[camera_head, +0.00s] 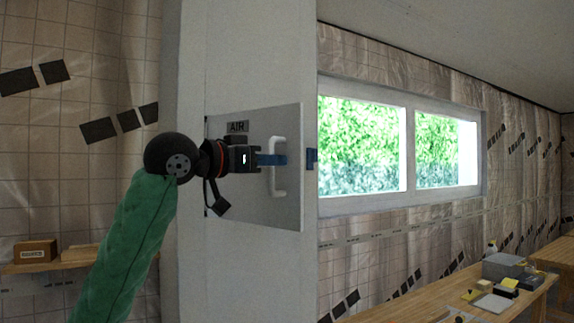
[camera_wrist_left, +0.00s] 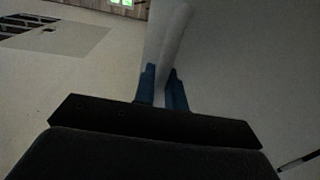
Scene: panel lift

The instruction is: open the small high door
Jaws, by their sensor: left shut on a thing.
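The small high door (camera_head: 245,195) is a grey panel marked AIR on a pale column. Its right edge looks swung out towards me, so it seems to stand ajar. Its white bar handle (camera_head: 278,180) is upright near the right edge. My left gripper (camera_head: 280,160) has its blue fingers shut on the handle's upper part. In the left wrist view the white handle (camera_wrist_left: 172,45) passes between the blue fingertips (camera_wrist_left: 163,85), and the door surface (camera_wrist_left: 240,70) fills the right side. My right gripper is not in view.
A window (camera_head: 400,150) is to the right. A wooden bench (camera_head: 440,300) with a grey box (camera_head: 503,266) is low right. A shelf (camera_head: 40,263) is low left.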

